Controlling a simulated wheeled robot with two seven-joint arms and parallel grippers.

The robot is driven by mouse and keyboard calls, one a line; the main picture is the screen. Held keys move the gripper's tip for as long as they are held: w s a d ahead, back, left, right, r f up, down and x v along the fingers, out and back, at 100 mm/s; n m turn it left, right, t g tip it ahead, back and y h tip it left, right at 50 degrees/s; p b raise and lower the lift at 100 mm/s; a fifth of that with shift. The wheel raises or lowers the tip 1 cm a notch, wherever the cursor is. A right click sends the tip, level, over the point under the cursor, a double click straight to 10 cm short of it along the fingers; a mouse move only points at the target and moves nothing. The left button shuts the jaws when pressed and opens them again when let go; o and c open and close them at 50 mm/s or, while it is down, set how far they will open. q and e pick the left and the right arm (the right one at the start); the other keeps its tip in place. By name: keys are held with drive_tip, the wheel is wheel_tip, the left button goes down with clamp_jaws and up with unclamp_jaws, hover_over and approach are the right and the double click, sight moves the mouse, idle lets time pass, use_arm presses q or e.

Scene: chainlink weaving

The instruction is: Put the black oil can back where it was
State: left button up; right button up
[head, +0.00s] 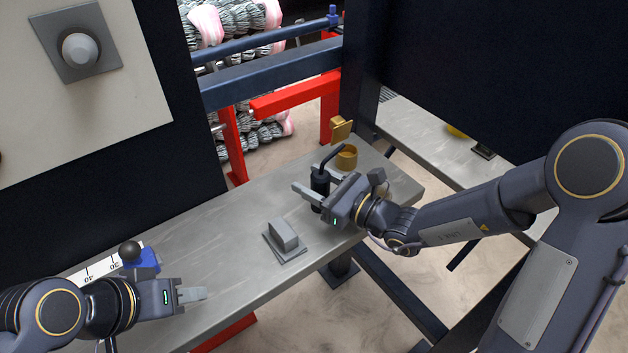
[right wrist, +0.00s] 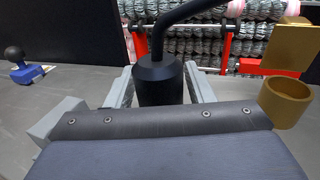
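The black oil can (head: 319,187) with its bent spout stands upright over the right part of the grey bench (head: 228,222). My right gripper (head: 318,186) has its fingers on both sides of the can's body and appears shut on it. In the right wrist view the can (right wrist: 159,82) sits between the two pale fingers, its lower part hidden by the gripper body. I cannot tell whether its base touches the bench. My left gripper (head: 195,294) is empty over the left front of the bench; its fingers look close together, but any gap is unclear.
A brass cup (head: 346,158) stands just behind the can, with a brass block (head: 341,130) above it. A grey block on a plate (head: 284,236) lies left of the can. A blue piece with a black knob (head: 141,259) is at the left beside a white scale (head: 92,271).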

drive_tip(key=shift+o, duration=0.6)
drive_tip(key=shift+r, duration=0.1)
drive_tip(key=shift+r+p, duration=0.25)
drive_tip(key=shift+p, duration=0.1)
drive_tip(key=b+v, duration=0.1)
drive_tip(key=v, duration=1.1)
drive_tip(key=shift+f, duration=0.15)
drive_tip(key=s+a+r+n+g+h, duration=0.1)
drive_tip(key=s+r+n+g, duration=0.1)
drive_tip(key=s+n+g, duration=0.8)
drive_tip(key=s+d+f+n+t+h, duration=0.3)
drive_tip(key=s+d+n+t+h, duration=0.2)
drive_tip(key=d+n, duration=0.7)
drive_tip(key=s+n+h, duration=0.1)
drive_tip(key=s+h, duration=0.1)
drive_tip(key=h, duration=0.2)
drive_tip(key=shift+s+n+h, duration=0.15)
drive_tip(key=shift+n+h, duration=0.15)
drive_tip(key=shift+h, duration=0.1)
